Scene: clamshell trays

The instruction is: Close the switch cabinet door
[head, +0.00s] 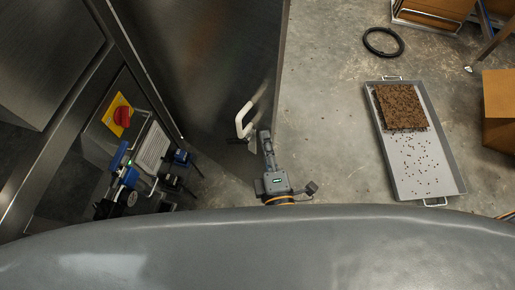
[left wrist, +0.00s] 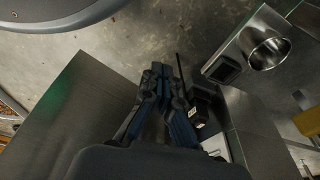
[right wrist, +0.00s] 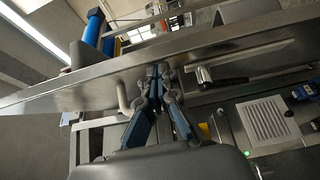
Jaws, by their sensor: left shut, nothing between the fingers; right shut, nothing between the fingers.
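The switch cabinet door (head: 215,60) is a dark metal panel standing open in the head view. Its white bar handle (head: 242,122) is near the outer edge. My right gripper (head: 265,137) is shut and empty, just right of that handle at the door edge; I cannot tell whether it touches. In the right wrist view its closed fingertips (right wrist: 161,72) are in front of the steel panel (right wrist: 70,88), with a metal lever (right wrist: 215,78) to the right. My left gripper (left wrist: 160,75) is shut and empty in the left wrist view, beside a steel panel (left wrist: 70,115).
A red rotary switch on a yellow plate (head: 121,117) and a pale vent grille (head: 153,149) are at left. A grey tray (head: 452,180) with a brown block (head: 400,106) lies on the floor at right, near a black cable loop (head: 383,42). Floor between door and tray is clear.

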